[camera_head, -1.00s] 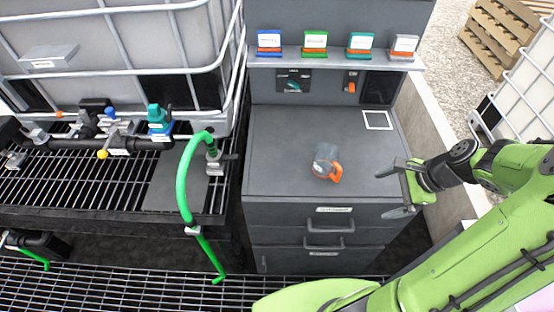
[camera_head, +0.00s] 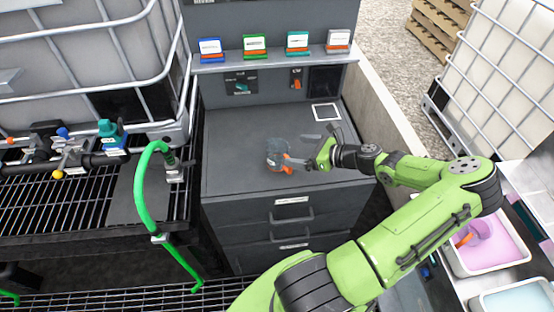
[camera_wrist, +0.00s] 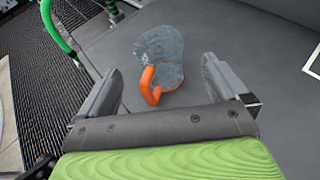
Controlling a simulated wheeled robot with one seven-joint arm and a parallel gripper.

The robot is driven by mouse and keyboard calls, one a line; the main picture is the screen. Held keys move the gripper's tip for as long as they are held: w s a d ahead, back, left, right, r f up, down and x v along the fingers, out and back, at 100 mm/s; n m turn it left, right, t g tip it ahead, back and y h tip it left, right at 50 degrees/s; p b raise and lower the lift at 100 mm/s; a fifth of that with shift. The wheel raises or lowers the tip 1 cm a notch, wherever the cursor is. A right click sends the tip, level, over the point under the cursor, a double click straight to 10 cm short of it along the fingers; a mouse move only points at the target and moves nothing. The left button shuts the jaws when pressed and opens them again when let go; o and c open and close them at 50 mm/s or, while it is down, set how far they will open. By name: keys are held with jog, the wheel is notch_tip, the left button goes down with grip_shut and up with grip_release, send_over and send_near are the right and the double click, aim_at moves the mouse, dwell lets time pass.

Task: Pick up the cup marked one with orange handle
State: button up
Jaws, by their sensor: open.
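The clear cup (camera_head: 275,151) with an orange handle (camera_head: 287,163) stands on the dark grey cabinet top (camera_head: 235,125). No mark on it is readable. In the wrist view the cup (camera_wrist: 162,45) lies just beyond and partly between my fingers, its orange handle (camera_wrist: 150,86) turned toward my palm. My gripper (camera_head: 296,150) is open at the cup's right side, with one finger near the handle. In the wrist view my gripper (camera_wrist: 162,70) has a finger on either side of the handle, with gaps visible.
A shelf (camera_head: 270,60) with several coloured label holders runs along the back. A white-framed square (camera_head: 326,113) lies at the back right of the cabinet top. A green hose (camera_head: 142,190) stands left. A tray of pink liquid (camera_head: 490,245) with an orange-handled scoop is at the right.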

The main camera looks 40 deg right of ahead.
aim_at(269, 147)
jog(key=x, duration=0.7)
jog(key=shift+w+a+f+b, duration=0.1)
jog(key=shift+w+a+b, duration=0.05)
jog(key=shift+w+b, duration=0.2)
jog(key=shift+s, duration=0.15)
jog(key=shift+c, duration=0.8)
jog(key=c, duration=0.9)
jog(key=shift+o, duration=0.2)
notch_tip(269, 147, up, 10)
jog(key=p, duration=0.2)
